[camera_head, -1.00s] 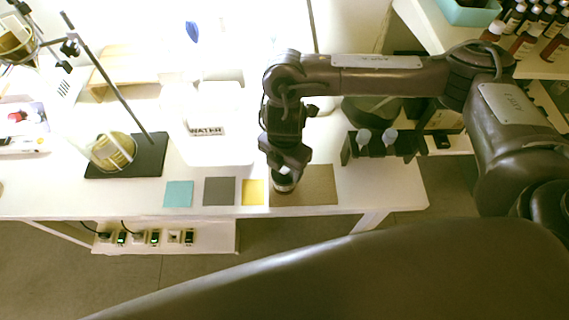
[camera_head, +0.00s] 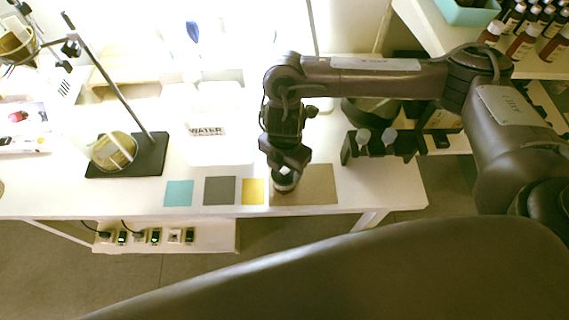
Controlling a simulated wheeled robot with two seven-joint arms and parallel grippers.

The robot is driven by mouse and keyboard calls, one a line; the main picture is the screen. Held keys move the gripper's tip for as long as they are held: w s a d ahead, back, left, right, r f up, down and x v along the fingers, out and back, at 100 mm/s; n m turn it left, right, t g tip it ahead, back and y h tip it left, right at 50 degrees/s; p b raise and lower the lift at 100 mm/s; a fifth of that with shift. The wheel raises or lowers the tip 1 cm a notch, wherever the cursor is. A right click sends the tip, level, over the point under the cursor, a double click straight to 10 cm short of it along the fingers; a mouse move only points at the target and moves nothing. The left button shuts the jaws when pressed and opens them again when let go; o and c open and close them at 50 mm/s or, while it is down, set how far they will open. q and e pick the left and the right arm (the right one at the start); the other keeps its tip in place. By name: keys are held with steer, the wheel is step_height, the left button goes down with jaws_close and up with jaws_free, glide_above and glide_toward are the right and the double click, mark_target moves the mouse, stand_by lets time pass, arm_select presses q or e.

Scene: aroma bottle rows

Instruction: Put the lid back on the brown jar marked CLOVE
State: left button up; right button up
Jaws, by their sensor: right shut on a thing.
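My right gripper (camera_head: 284,172) points down over the left part of the brown mat (camera_head: 318,186) near the bench's front edge. It is shut on a small, dark, round thing (camera_head: 284,186) with a pale rim, just below its fingertips. The gripper hides most of this thing, so I cannot tell lid from jar, and no CLOVE marking is readable. My left gripper is not in view.
Teal, grey and yellow squares (camera_head: 179,193) lie left of the mat. A container labelled WATER (camera_head: 207,131) stands behind them. A stand with a dark base (camera_head: 128,157) is at left. A dark rack (camera_head: 382,146) stands at right. Brown bottles (camera_head: 526,42) fill the upper right shelf.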

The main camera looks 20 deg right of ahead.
steer(key=o, duration=1.4)
steer(key=shift+o, duration=0.2)
steer(key=shift+r, duration=0.1)
steer(key=shift+r+p, duration=3.5)
steer(key=shift+p, duration=0.25)
steer(key=shift+f, duration=0.1)
jaws_close()
steer(key=shift+f, duration=0.2)
